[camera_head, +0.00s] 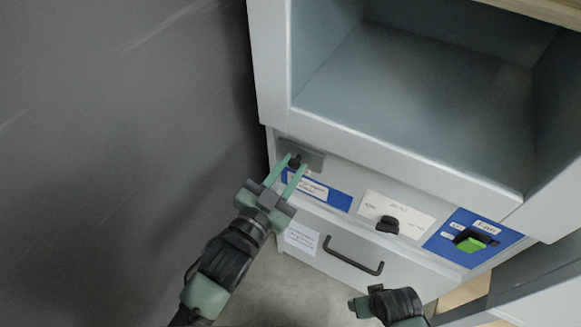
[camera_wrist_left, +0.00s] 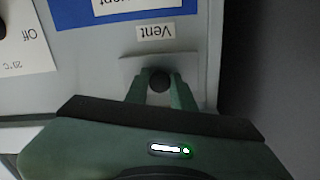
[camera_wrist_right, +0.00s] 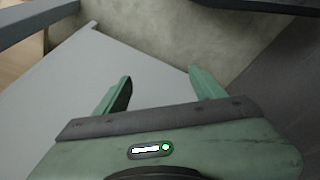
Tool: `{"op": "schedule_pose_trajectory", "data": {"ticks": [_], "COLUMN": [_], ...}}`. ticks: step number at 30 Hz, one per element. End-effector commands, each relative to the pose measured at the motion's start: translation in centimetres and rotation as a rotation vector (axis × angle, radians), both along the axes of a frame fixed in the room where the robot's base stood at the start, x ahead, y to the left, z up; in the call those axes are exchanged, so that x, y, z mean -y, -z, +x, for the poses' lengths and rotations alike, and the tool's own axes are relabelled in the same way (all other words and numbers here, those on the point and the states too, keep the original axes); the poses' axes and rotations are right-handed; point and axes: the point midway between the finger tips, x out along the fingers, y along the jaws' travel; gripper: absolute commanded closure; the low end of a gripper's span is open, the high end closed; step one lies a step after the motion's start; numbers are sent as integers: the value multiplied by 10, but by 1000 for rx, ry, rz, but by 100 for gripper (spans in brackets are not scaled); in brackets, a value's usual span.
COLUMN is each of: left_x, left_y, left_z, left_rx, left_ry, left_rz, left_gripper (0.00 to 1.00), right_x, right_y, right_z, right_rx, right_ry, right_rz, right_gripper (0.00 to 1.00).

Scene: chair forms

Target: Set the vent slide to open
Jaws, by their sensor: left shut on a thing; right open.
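The vent slide is a dark round knob (camera_head: 295,162) on a grey plate (camera_head: 312,157) at the left end of the cabinet's front panel. In the left wrist view the knob (camera_wrist_left: 159,81) sits in front of its plate (camera_wrist_left: 130,68), beside a small "Vent" label (camera_wrist_left: 156,32). My left gripper (camera_head: 294,166) is shut on the knob, one green finger on each side. The fingers and knob hide part of the plate. My right gripper (camera_wrist_right: 160,82) is open and empty; in the head view only part of it shows at the bottom.
To the right along the panel are a black dial (camera_head: 387,225) on a white plate and a green rocker switch (camera_head: 471,244) on a blue plate. Below is a drawer with a dark handle (camera_head: 352,258). An open compartment (camera_head: 425,100) lies above. A grey wall (camera_head: 120,140) stands at left.

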Motion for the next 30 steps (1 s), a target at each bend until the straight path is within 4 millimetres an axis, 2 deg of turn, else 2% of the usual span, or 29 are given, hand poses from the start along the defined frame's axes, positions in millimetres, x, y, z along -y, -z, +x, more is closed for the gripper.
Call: {"op": "schedule_pose_trajectory", "data": {"ticks": [3, 5, 9, 15, 26, 27, 29, 30], "left_x": [5, 13, 41, 74, 81, 81, 81, 81], "left_y": [1, 1, 1, 2, 3, 3, 2, 2], "left_z": [-3, -7, -22, -39, -43, -43, -43, -43], "left_rx": [-5, -9, -12, -9, -7, -7, -6, -6], "left_ry": [0, -1, 0, 0, 4, 4, 5, 5], "left_rz": [0, -3, -6, -1, 1, 1, 1, 1], "left_gripper": [100, 100, 100, 100, 100, 70, 54, 54], "right_x": [0, 2, 3, 3, 3, 3, 3, 3], "right_y": [-2, 9, 31, 52, 57, 57, 57, 57], "right_z": [1, -1, -11, -20, -22, -22, -22, -22], "right_rx": [3, -6, -22, -30, -31, -31, -31, -31], "right_ry": [0, -1, -3, -6, -7, -7, -7, -7], "right_rz": [1, -5, -5, -4, -3, -3, -3, -3], "right_gripper": [31, 31, 31, 31, 31, 31, 31, 31]}}
